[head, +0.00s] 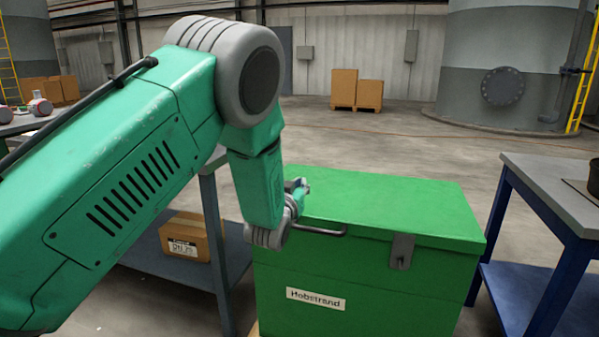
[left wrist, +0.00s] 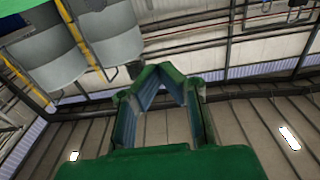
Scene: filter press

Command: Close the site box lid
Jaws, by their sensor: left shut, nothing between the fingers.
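The green site box (head: 350,290), with a "Hobstrand" label on its front, stands at the lower middle of the head view. Its green lid (head: 390,200) lies flat on top and looks closed. A grey latch plate (head: 402,252) hangs at the front and a dark bar handle (head: 320,232) sits at the lid's front edge. My left gripper (head: 300,187) is at the lid's left end, partly hidden by my wrist; contact cannot be told. In the left wrist view its fingers (left wrist: 160,72) meet at the tips, with nothing between them. My right gripper is not in view.
A blue-legged table (head: 560,185) stands close to the right of the box. A shelf bench with a cardboard box (head: 186,238) is on the left. Open floor (head: 400,140) lies behind, with cartons (head: 345,88) and a large tank (head: 480,60) farther back.

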